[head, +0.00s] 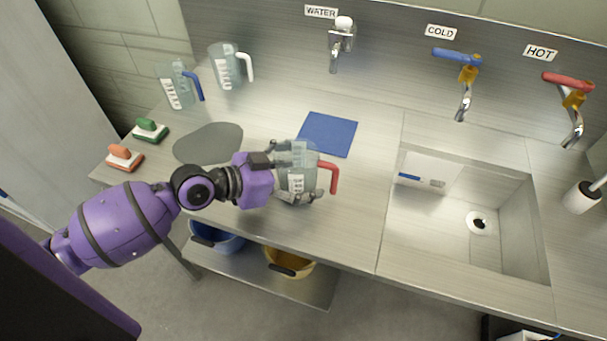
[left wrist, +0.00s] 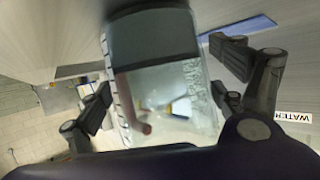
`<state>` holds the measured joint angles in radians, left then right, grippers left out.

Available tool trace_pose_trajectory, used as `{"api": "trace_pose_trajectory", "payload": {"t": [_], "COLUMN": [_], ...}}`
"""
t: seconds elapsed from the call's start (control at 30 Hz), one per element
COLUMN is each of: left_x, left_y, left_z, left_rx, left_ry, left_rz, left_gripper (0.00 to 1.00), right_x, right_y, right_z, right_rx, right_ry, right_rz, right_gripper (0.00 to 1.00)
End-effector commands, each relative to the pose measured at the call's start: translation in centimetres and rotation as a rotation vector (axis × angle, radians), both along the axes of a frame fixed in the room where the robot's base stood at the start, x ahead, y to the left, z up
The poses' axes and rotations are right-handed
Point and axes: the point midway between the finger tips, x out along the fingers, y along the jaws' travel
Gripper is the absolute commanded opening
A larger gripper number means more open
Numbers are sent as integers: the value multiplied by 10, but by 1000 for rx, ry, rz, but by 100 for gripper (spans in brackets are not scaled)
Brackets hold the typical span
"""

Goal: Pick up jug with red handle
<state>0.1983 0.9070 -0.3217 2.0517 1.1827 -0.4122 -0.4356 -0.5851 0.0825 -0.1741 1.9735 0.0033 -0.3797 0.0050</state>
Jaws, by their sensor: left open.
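The clear jug with the red handle (head: 333,178) stands upright on the steel counter, near its front edge. Its red handle points right in the head view, away from my left arm. My left gripper (head: 300,174) reaches in from the left at the jug, with its fingers open on either side of the body. In the left wrist view the jug (left wrist: 172,92) lies between the two spread fingers, with the reddish handle visible by it. Whether either finger touches the jug cannot be told. My right gripper is not in view.
A blue-handled jug (head: 177,88) and a white-handled jug (head: 229,66) stand at the back left. A blue mat (head: 328,134) lies behind the red-handled jug. The sink (head: 465,215) is to the right. Green (head: 150,131) and orange (head: 124,158) brushes lie at the left.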

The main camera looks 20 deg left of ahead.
Motion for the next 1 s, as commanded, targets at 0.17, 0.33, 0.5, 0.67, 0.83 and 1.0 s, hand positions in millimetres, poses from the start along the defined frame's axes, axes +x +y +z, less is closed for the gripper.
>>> {"api": "trace_pose_trajectory", "payload": {"t": [0.17,0.33,0.5,0.67,0.83,1.0], "left_x": [-1,-1,-1,-1,0,0], "left_y": [0,0,0,0,0,0], "left_z": [-1,-1,-1,-1,0,0], "left_rx": [1,0,0,1,-1,-1], "left_ry": [2,1,1,1,-1,-1], "left_rz": [0,0,0,0,0,0], "left_gripper": [86,64,42,27,27,27], "right_x": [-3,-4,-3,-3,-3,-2], "right_y": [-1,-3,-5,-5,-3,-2], "right_z": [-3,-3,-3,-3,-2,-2], "right_rx": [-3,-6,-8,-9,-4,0], "right_ry": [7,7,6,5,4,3], "right_rz": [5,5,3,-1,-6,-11], "right_gripper": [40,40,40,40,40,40]}}
